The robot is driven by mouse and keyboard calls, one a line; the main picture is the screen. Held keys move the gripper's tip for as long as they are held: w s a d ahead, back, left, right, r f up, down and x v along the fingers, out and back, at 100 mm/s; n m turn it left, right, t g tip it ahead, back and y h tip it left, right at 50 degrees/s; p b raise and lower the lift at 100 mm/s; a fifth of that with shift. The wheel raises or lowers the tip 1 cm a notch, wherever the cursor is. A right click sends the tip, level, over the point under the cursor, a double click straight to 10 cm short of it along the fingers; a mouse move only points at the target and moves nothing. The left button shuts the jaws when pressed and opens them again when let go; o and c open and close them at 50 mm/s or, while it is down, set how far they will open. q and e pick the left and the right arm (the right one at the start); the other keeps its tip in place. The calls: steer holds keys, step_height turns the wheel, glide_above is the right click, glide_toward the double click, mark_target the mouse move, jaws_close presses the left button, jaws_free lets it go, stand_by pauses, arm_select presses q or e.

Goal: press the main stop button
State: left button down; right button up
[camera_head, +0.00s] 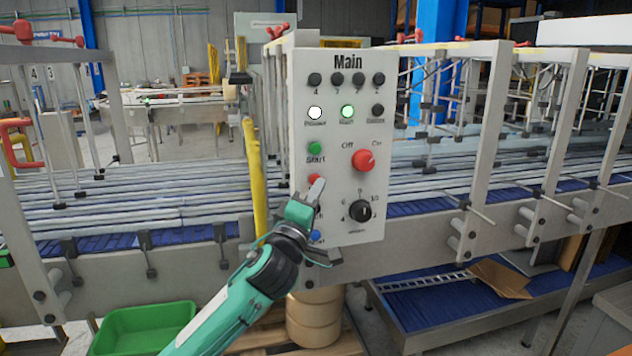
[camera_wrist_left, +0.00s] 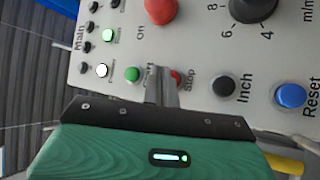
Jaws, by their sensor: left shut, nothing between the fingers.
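The red stop button (camera_head: 313,179) is on the left side of the white Main panel (camera_head: 330,215), below the green Start button (camera_head: 315,148). My left gripper (camera_head: 316,188) is shut and empty, its tip in front of the panel at the stop button, covering part of it. In the left wrist view the shut fingers (camera_wrist_left: 161,80) lie between the green Start button (camera_wrist_left: 132,74) and the red stop button (camera_wrist_left: 177,76), which is partly hidden beside the fingers. I cannot tell whether the tip touches the button. My right gripper is not in view.
A red Off/On knob (camera_head: 364,160) and a black dial (camera_head: 360,211) sit right of the gripper. The white lamp (camera_head: 315,113) and green lamp (camera_head: 347,111) are lit. A blue Reset button (camera_wrist_left: 290,96) is nearby. A yellow post (camera_head: 254,180) stands left of the panel.

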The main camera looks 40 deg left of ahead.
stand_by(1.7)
arm_select(q)
steer(key=shift+w+a, duration=0.3)
steer(key=shift+w+a, duration=0.3)
steer(key=shift+a, duration=0.1)
stand_by(0.8)
steer(key=shift+s+d, duration=0.6)
steer(key=shift+d, duration=0.1)
steer(key=shift+s+d, duration=1.65)
steer(key=shift+d, duration=0.25)
